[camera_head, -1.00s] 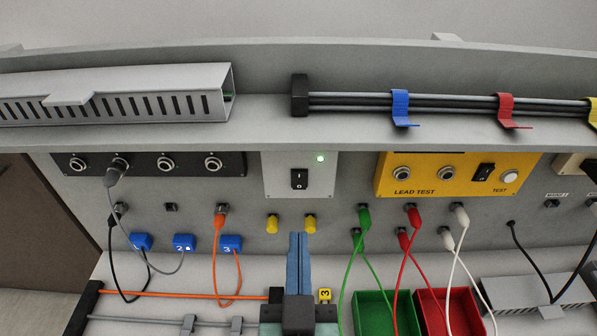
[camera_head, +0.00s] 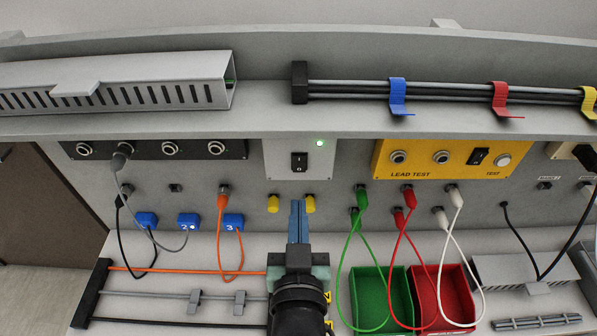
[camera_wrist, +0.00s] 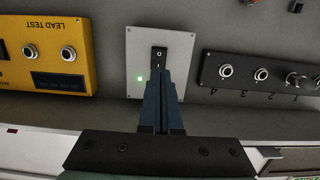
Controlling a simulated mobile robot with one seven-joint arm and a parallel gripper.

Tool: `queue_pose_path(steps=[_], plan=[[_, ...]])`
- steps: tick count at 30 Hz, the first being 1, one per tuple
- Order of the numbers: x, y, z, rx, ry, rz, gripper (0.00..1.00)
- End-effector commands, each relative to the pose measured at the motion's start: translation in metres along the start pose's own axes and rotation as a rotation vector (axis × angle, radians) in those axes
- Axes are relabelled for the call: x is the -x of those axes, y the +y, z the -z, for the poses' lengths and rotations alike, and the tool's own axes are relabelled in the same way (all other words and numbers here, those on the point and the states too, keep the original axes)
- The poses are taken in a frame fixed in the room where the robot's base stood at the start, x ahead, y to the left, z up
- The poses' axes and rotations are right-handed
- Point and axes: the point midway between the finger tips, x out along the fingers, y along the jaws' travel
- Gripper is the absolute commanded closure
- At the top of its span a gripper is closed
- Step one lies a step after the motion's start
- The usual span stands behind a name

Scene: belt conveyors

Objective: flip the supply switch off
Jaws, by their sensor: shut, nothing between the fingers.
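The supply switch (camera_head: 299,162) is a black rocker on a light grey plate (camera_head: 318,160), with a lit green lamp (camera_head: 319,143) at its upper right. My gripper (camera_head: 298,204) is shut and empty, its blue fingers pointing at the panel just below the switch plate, between two yellow plugs. In the wrist view the fingertips of my gripper (camera_wrist: 160,72) overlap the lower part of the switch (camera_wrist: 158,54) in the picture. I cannot tell whether they touch it. The green lamp (camera_wrist: 140,78) is lit there too.
A yellow LEAD TEST box (camera_head: 440,160) with another black rocker (camera_head: 478,157) is to the right. A black socket strip (camera_head: 190,149) is to the left. Yellow plugs (camera_head: 273,203) (camera_head: 309,203) flank my fingers. Green (camera_head: 362,200), red and white leads hang at right, above green and red bins (camera_head: 372,275).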

Motion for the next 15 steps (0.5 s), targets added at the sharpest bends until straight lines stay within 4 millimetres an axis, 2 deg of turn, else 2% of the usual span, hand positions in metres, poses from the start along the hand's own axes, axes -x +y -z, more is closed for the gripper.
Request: queue_pose_path(steps=[6, 15], plan=[[-0.040, 0.000, 0.004, 0.000, 0.001, 0.000, 1.00], [-0.073, 0.000, 0.002, 0.000, 0.000, -0.001, 1.00]])
